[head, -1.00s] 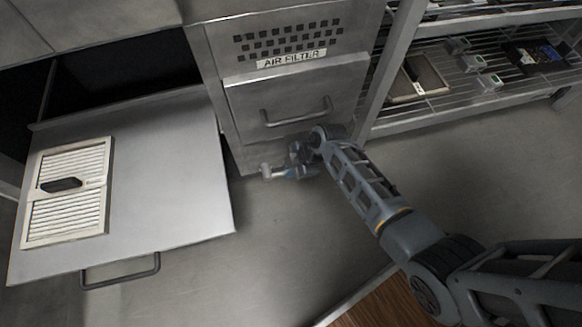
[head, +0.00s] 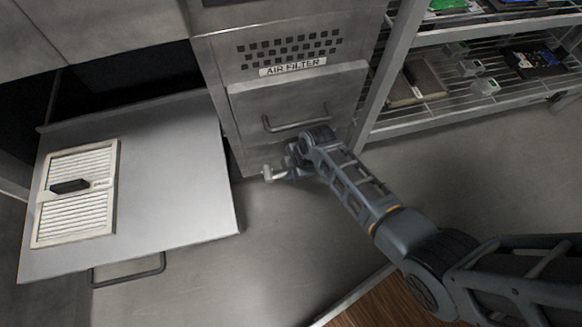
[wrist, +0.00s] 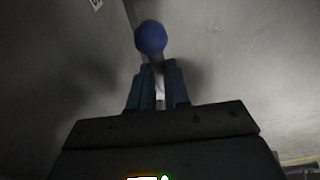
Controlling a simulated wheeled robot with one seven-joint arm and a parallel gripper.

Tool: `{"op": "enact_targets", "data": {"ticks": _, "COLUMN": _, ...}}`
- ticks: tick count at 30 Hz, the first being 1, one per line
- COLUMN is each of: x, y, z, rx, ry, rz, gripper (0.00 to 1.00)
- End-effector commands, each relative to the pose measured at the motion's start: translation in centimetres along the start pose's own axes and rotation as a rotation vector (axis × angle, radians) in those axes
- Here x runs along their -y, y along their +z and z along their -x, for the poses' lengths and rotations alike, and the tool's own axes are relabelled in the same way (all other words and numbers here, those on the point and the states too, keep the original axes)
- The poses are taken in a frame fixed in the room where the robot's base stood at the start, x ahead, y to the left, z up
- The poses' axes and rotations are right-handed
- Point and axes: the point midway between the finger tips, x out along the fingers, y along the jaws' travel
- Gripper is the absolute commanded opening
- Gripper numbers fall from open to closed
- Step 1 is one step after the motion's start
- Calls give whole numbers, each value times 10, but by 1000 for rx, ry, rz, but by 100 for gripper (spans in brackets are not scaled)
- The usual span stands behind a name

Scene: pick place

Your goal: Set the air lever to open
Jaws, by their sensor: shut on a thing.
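A round blue knob (wrist: 150,37) shows in the wrist view just past my fingertips. I take it to be the end of the air lever; its shaft is mostly hidden by my fingers. My gripper (wrist: 158,68) is shut on the lever, with its two blue fingers close together below the knob. In the head view my gripper (head: 283,173) is low at the front of the air filter cabinet (head: 240,130), below its handle. A small pale piece (head: 268,173) sticks out at its left; I cannot tell whether it is part of the lever.
An open drawer (head: 190,200) is at the left, with a white slatted filter (head: 75,225) lying on it. A wire shelf (head: 440,112) with several devices stands at the right. The grey floor (head: 280,240) in front of the cabinet is clear.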

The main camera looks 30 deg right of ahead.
Motion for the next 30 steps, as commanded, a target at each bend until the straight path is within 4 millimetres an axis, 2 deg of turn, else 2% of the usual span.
{"op": "enact_targets", "data": {"ticks": 5, "x": 0, "y": 1, "z": 0, "rx": 0, "ry": -2, "rz": -1, "gripper": 0}}
{"op": "enact_targets", "data": {"ticks": 6, "x": 0, "y": 1, "z": 0, "rx": 0, "ry": -2, "rz": -1, "gripper": 18}}
{"op": "enact_targets", "data": {"ticks": 14, "x": 0, "y": 0, "z": 0, "rx": -1, "ry": -1, "rz": -1, "gripper": 42}}
{"op": "enact_targets", "data": {"ticks": 22, "x": 0, "y": 0, "z": 2, "rx": -1, "ry": 0, "rz": -1, "gripper": 42}}
{"op": "enact_targets", "data": {"ticks": 27, "x": -1, "y": -1, "z": 18, "rx": -1, "ry": -1, "rz": -2, "gripper": 42}}
{"op": "enact_targets", "data": {"ticks": 30, "x": 14, "y": 17, "z": 22, "rx": -1, "ry": -3, "rz": -7, "gripper": 42}}
